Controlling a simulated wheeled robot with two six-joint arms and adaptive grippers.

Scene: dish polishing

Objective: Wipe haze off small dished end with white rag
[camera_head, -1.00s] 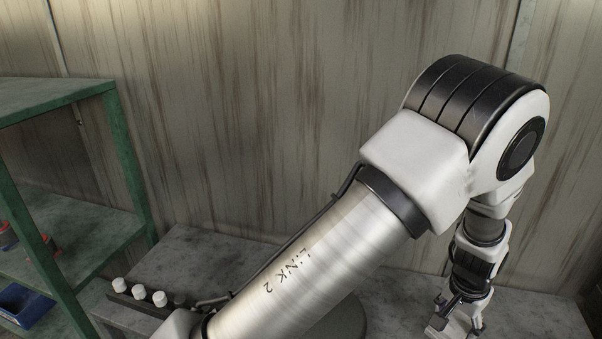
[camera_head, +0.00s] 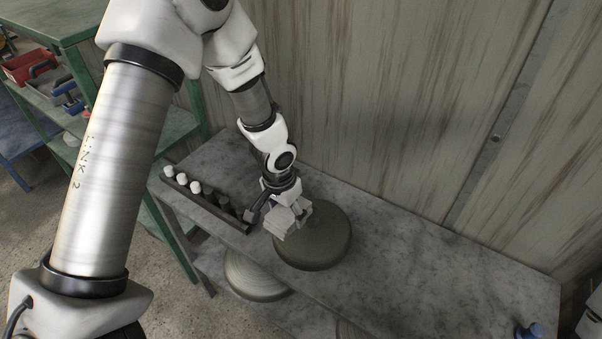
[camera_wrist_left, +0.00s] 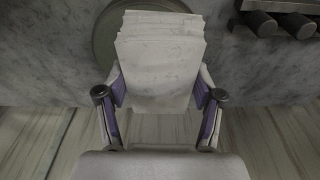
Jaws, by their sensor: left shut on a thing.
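My left gripper (camera_head: 287,203) is shut on the white rag (camera_head: 287,220), a folded pale-grey pad. In the left wrist view the rag (camera_wrist_left: 160,62) sits as a layered stack between the fingers (camera_wrist_left: 160,92). A round, dull grey-green dished end (camera_head: 322,245) lies on the grey bench. The rag is over its upper left part in the head view; I cannot tell whether they touch. The left wrist view shows part of the dished end (camera_wrist_left: 104,42) behind the rag. A second, lighter dished end (camera_head: 250,278) sits lower, partly hidden by the bench. My right gripper is out of view.
A dark rack (camera_head: 208,198) with several white and dark cylinders stands along the bench's left edge. Green shelving (camera_head: 180,125) stands at left, and a stained wall is behind.

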